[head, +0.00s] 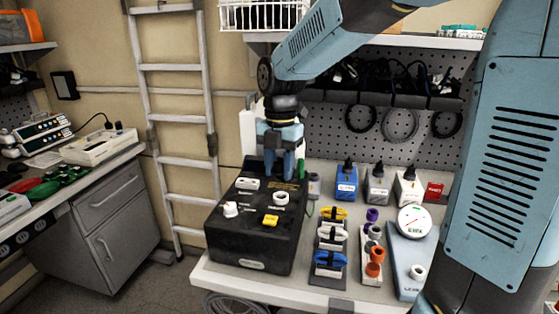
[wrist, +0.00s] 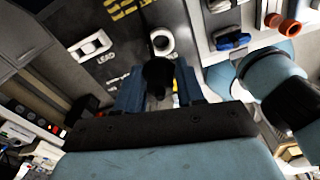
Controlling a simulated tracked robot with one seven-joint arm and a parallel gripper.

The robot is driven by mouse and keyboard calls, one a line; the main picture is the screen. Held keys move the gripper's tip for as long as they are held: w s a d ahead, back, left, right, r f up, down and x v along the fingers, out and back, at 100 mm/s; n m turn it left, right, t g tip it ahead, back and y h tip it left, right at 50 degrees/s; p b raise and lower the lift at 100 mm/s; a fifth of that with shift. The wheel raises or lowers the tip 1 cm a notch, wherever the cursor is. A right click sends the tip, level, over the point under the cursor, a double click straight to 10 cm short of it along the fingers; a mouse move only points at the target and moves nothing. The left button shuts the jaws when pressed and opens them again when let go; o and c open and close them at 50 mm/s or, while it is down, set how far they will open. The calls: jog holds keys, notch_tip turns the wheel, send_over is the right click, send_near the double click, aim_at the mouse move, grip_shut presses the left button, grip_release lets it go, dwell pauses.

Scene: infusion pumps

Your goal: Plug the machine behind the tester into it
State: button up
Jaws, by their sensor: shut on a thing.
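The tester (head: 250,252) is a black box on the bench. Its top carries a white rectangular fitting (head: 247,184), a white ring socket (head: 281,199), a white knob (head: 230,209) and a yellow piece (head: 271,221). A white machine (head: 248,132) stands behind it, partly hidden by my arm. My gripper (head: 278,174) points down over the tester's back part. In the wrist view its blue fingers (wrist: 157,92) are shut on a dark plug-like piece (wrist: 158,72), close by the white ring socket (wrist: 161,40). Whether the piece touches the tester is hidden.
Right of the tester stand colored clips (head: 331,236), orange and purple fittings (head: 375,256) and a round gauge (head: 413,222). Blue, grey and white blocks (head: 346,184) line the back. Cables (head: 400,122) hang on the pegboard. A ladder (head: 175,120) stands left.

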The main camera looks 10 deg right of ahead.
aim_at(280, 178)
jog(key=shift+d+f, duration=0.15)
jog(key=shift+f, duration=1.8)
jog(key=shift+w+f, duration=0.1)
jog(key=shift+f, duration=0.7)
jog(key=shift+s+d+f, duration=0.1)
jog(key=shift+s+f, duration=0.25)
jog(key=shift+f, duration=0.25)
dwell(0.6)
jog(key=shift+w+r, duration=0.25)
jog(key=shift+r, duration=0.35)
dwell(0.5)
jog(key=shift+r, duration=0.5)
jog(key=shift+r, duration=0.1)
jog(key=shift+f, duration=0.8)
dwell(1.6)
